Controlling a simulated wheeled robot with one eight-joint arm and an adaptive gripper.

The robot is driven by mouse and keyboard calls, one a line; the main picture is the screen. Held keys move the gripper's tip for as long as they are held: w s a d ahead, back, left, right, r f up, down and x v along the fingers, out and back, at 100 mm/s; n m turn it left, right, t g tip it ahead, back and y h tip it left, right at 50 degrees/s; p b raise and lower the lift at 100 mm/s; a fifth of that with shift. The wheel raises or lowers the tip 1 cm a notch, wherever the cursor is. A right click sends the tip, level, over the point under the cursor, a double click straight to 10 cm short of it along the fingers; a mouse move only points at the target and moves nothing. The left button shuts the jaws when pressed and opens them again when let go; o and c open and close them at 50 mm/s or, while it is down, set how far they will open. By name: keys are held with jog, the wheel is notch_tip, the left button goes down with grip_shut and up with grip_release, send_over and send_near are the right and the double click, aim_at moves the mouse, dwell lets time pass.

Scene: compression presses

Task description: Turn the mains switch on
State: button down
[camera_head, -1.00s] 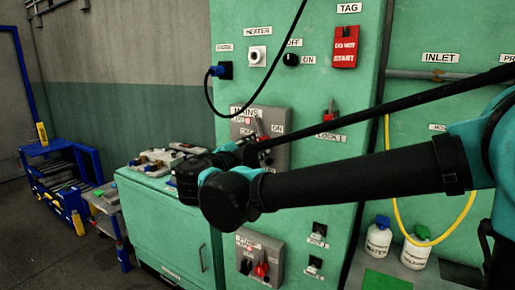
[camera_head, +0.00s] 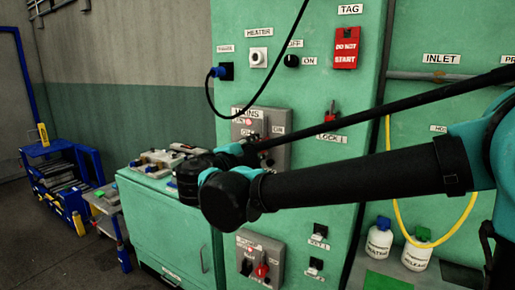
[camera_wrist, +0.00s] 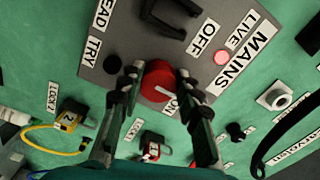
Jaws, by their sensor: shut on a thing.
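The mains switch is a round red knob (camera_wrist: 157,82) on a grey panel (camera_wrist: 120,30) in the wrist view. A pale mark on the knob lies on the side of the ON label; the OFF label is on the far side. My gripper (camera_wrist: 152,76) has one finger on each side of the knob and is shut on it. A red lamp (camera_wrist: 222,58) sits by the LIVE label. In the head view the mains panel (camera_head: 280,118) shows, but my wrist hides most of the knob.
A black hasp (camera_wrist: 172,18) stands out beside OFF. A yellow padlock (camera_wrist: 70,117) and a red padlock (camera_wrist: 152,146) hang nearby. The pump panel (camera_head: 262,262) is below the mains. A blue plug (camera_head: 217,72) trails a black cable past the mains panel.

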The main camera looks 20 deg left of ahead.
jog(key=c, duration=1.1)
grip_release()
jog(key=shift+o, duration=0.2)
jog(key=shift+s, duration=0.15)
jog(key=s, duration=1.1)
jog(key=shift+s+a, duration=0.35)
jog(key=shift+a, duration=0.1)
